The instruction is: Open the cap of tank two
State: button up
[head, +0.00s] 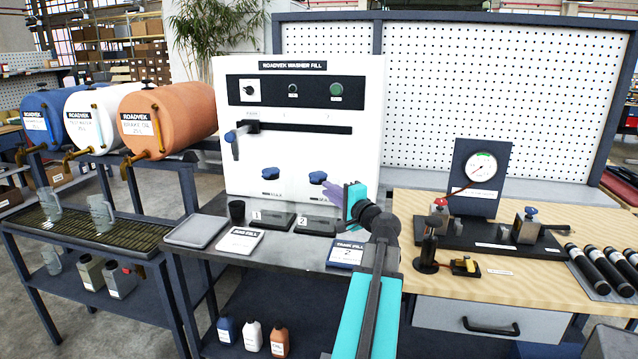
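A white washer fill panel (230,100) stands at the back of the grey table. Two blue caps are low on its front, a left one (270,173) and a right one (317,178). The right cap is above the dark block marked 2 (316,225); the left is above the block marked 1 (272,218). I take the right cap as tank two's; it sits on the panel. My gripper (335,188) is just right of and slightly below it, with a purple part towards the panel. My own wrist hides part of the gripper, so its opening and any contact are unclear.
A wooden bench with a gauge (481,168) is to the right.

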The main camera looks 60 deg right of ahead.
aim_at(318, 181)
jog(key=x, duration=0.6)
jog(key=shift+w+p, duration=0.3)
jog(key=shift+p, duration=0.15)
jog(key=shift+d, duration=0.15)
grip_shut()
dwell(0.5)
jog(key=shift+s+d+r, duration=0.1)
jog(key=shift+s+d, duration=0.05)
dwell(0.7)
